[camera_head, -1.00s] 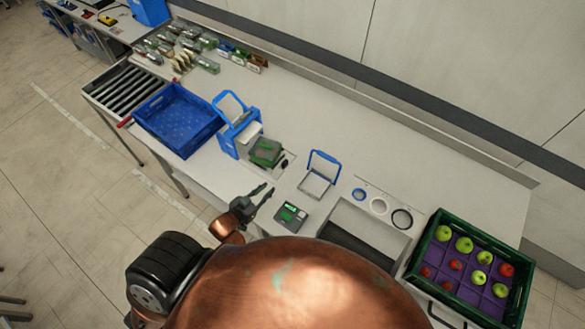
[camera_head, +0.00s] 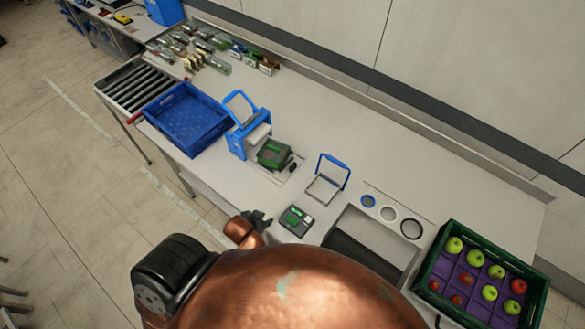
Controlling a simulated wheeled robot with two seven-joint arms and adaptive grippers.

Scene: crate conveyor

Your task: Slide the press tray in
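The blue press (camera_head: 238,142) stands on the white bench, right of the blue crate, with its lever raised. The press tray (camera_head: 273,153) is green with a grey inside and sits outside the press frame, on its right side. A small black knob (camera_head: 292,166) is beside the tray. My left gripper (camera_head: 262,217) is over the front edge of the bench, below the tray in the picture and clear of it. Its fingers are seen end-on and look empty, but their opening is unclear. My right gripper is not in view.
A blue crate (camera_head: 160,103) sits by a roller conveyor (camera_head: 135,85) at left. A scale (camera_head: 296,219), a blue-handled frame (camera_head: 330,178) and a recessed bin (camera_head: 364,246) lie right. A green crate (camera_head: 443,240) holds apples.

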